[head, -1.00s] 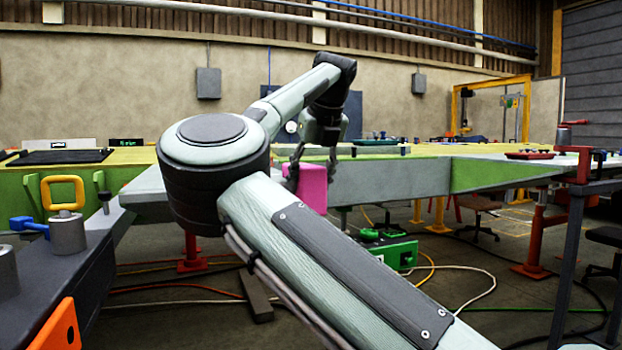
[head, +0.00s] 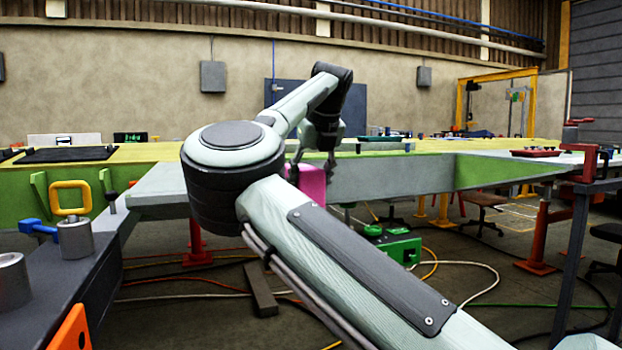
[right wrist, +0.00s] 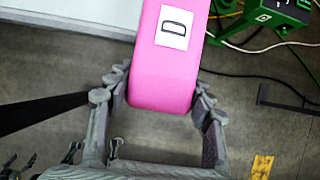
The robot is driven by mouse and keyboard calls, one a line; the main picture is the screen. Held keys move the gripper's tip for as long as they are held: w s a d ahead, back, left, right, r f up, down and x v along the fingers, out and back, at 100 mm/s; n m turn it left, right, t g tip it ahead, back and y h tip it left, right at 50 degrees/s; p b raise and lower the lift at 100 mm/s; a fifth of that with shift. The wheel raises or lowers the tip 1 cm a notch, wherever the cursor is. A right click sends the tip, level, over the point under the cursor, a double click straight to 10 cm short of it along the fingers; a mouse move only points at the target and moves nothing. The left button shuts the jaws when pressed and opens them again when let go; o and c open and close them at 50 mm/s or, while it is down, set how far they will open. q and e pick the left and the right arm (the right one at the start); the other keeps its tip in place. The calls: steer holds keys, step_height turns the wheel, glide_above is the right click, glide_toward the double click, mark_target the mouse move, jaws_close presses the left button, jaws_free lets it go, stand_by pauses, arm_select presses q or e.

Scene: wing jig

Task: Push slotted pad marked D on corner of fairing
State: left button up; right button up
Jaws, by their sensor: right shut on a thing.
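The pink pad marked D (right wrist: 160,75) is held in my right gripper (right wrist: 160,108), whose fingers sit on both sides of it in the right wrist view. The white label with the letter D faces the camera; the slot is not visible. In the head view the pad (head: 313,184) shows below my right gripper (head: 308,165), partly hidden by my arm. The grey and green fairing (head: 400,178) runs behind the pad, and the pad is close to its edge. I cannot tell whether they touch. My left gripper is not in view.
A dark bench (head: 60,275) with a yellow-handled weight (head: 74,238) stands at the left. A green box (head: 400,248) sits under the fairing among cables on the floor. A red clamp (head: 586,155) is at the right.

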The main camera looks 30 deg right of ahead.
steer(key=shift+w+d+p, duration=0.25)
steer(key=shift+w+p, duration=0.7)
steer(key=shift+w, duration=0.1)
steer(key=o, duration=1.2)
steer(key=shift+w, duration=0.1)
steer(key=v, duration=1.2)
